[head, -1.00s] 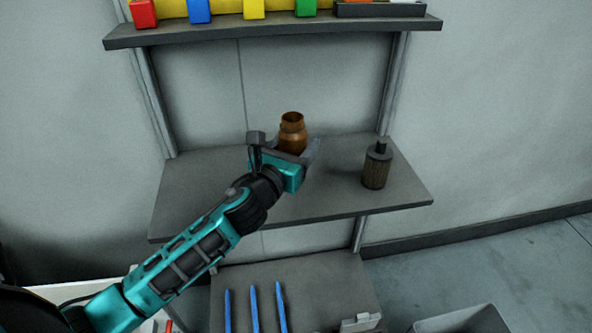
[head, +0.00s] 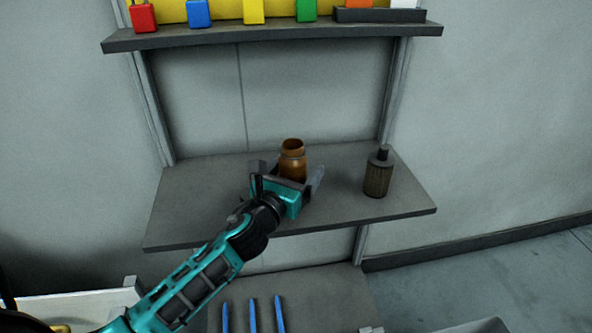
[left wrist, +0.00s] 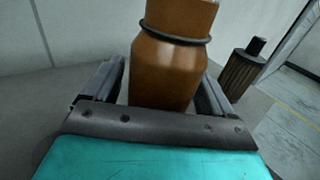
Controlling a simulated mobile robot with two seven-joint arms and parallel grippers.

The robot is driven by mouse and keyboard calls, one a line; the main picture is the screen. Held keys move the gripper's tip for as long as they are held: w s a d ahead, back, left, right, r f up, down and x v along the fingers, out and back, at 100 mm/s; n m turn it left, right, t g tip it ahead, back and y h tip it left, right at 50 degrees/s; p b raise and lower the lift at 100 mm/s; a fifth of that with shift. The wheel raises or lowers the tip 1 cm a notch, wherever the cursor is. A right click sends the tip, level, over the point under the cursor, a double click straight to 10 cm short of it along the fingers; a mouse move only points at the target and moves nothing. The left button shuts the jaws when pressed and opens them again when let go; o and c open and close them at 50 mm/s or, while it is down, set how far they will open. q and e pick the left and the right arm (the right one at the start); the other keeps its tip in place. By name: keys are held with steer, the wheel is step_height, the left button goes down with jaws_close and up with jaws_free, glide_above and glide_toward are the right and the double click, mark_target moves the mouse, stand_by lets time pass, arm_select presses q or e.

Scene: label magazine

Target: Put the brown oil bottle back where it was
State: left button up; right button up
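The brown oil bottle (head: 292,163) is upright over the middle shelf, left of the shelf's centre-right. It has an open top and, in the left wrist view (left wrist: 170,75), a dark ring round its neck. My left gripper (head: 292,179) comes in from the front left, with a finger on each side of the bottle's body, and is shut on it. The bottle's base is hidden behind the gripper, so I cannot tell whether it touches the shelf. My right gripper is not in view.
The middle shelf (head: 190,215) has free room on both sides. A dark ribbed cylinder (head: 378,177) stands to the right, also in the left wrist view (left wrist: 243,72). An upper shelf (head: 270,34) carries coloured items. Blue sticks (head: 253,315) lie on the lower shelf (head: 320,290).

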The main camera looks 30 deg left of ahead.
arm_select(q)
steer(key=shift+r, duration=0.25)
steer(key=s, duration=1.2)
steer(key=shift+d+f, duration=0.1)
